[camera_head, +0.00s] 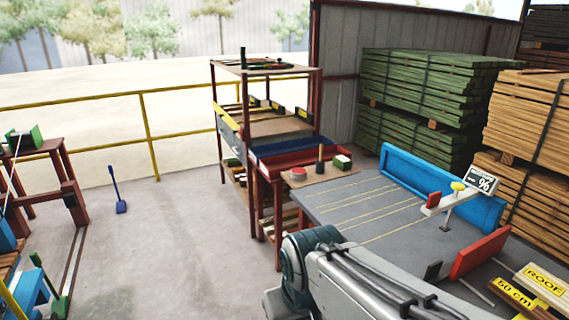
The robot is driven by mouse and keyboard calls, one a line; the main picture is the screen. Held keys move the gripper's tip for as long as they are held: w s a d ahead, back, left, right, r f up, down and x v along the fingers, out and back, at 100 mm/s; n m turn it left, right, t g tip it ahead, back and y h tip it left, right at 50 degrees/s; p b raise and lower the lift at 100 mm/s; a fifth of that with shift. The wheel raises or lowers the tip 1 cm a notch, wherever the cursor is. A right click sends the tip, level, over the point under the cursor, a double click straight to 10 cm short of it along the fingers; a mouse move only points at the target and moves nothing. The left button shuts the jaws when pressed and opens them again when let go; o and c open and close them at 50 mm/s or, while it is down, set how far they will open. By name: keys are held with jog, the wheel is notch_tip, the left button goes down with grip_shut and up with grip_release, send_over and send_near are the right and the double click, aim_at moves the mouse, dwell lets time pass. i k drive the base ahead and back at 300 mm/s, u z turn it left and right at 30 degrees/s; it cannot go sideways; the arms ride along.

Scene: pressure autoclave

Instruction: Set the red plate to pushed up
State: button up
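A red plate (481,253) stands tilted at the right side of the grey table, in front of the blue panel. A smaller red block (433,201) sits at the left end of a pale bar, near a yellow knob (458,186). I cannot tell for sure which red part the task means; the larger one is the most plate-like. My arm crosses the bottom of the picture, in front of the table's near edge, and runs out of view at the lower right. My gripper does not show, so its hold and its distance from the plate are hidden.
The grey table (340,212) has a bare striped top. A blue panel (440,187) stands along its back. A "%" sign (483,182) rises above it. A "ROOF" label (543,280) lies front right. A shelf rack (265,68) stands behind.

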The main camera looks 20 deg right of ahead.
aim_at(468, 258)
jog(key=z, duration=0.95)
jog(key=i, duration=0.95)
jog(key=z, duration=0.75)
